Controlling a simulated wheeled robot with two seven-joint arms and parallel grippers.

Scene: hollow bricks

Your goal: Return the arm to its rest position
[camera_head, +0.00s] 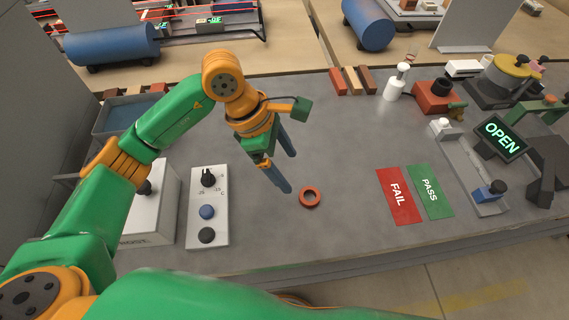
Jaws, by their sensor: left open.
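My left arm, green and orange, comes in from the left and reaches over the grey bench. My left gripper (283,173) points down with its two blue-grey fingers apart and nothing between them. It is above the bench, just left of an orange-red ring (310,197) that lies on the surface. The fingers look apart from the ring. My right gripper is not in view. A green and orange arm part crosses the bottom of the picture.
A control panel (207,222) and a white box (160,215) stand left of the gripper. Red FAIL (396,207) and green PASS (432,197) mats lie to the right. A fixture with an OPEN display (501,136) stands farther right. Bricks (351,80) lie at the back.

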